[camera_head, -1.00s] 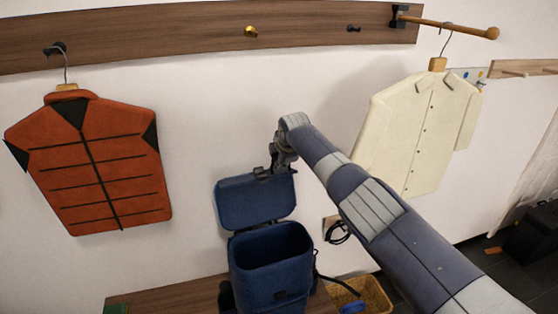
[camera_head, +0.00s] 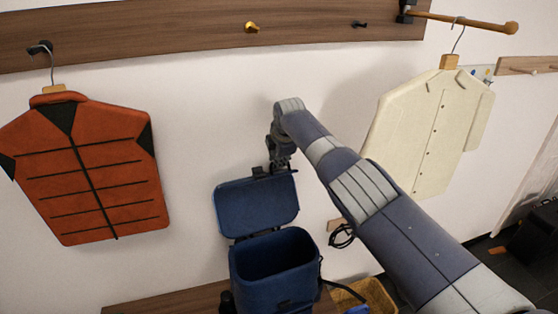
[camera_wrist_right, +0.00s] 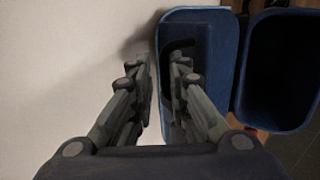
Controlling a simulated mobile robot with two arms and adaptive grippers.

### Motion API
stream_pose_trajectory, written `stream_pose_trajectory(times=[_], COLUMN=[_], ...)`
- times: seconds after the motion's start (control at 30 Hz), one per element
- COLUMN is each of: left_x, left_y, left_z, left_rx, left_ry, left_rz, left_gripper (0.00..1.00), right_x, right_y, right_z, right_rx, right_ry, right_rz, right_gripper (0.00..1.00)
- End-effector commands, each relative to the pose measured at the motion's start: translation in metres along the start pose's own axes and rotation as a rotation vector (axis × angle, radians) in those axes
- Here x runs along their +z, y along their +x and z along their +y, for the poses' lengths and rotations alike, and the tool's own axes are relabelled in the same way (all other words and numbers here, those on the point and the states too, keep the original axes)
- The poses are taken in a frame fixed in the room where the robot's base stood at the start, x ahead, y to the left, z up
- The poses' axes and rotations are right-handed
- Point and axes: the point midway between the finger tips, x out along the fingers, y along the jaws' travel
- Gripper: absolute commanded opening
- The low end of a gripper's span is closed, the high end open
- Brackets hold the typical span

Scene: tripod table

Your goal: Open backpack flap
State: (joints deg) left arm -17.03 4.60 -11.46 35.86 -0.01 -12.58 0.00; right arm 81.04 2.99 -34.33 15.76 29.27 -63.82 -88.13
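The blue backpack (camera_head: 272,272) stands upright on the wooden bench, its top opening uncovered. Its flap (camera_head: 256,206) is raised and stands behind the opening, near the wall. My right gripper (camera_head: 279,168) is at the flap's top edge. In the right wrist view, the fingers of the right gripper (camera_wrist_right: 159,80) are apart, with the flap's edge and bare wall showing between them. The flap (camera_wrist_right: 218,60) also shows there, with the dark backpack opening (camera_wrist_right: 280,70) to its right. The right finger overlaps the flap; contact is unclear. My left gripper is not in view.
An orange vest (camera_head: 85,170) hangs at left and a cream shirt (camera_head: 425,135) at right, behind my right arm. A wooden hook rail (camera_head: 180,33) runs above. A wicker basket (camera_head: 375,293) stands right of the bench (camera_head: 165,301).

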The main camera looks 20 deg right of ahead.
Motion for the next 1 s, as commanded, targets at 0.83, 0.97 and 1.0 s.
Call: stream_pose_trajectory(times=[0.83,0.97,1.0], left_x=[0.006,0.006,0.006], left_y=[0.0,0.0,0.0], left_z=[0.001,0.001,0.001], left_rx=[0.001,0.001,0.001], left_ry=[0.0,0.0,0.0], left_rz=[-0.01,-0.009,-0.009], left_gripper=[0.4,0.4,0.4], right_x=[0.0,0.0,0.0], right_y=[-0.015,-0.024,-0.028], right_z=[0.0,-0.001,0.0], right_rx=[-0.001,-0.002,0.0], right_ry=[0.0,0.0,-0.001], right_rz=[0.003,0.001,0.001], right_gripper=[0.28,0.28,0.28])
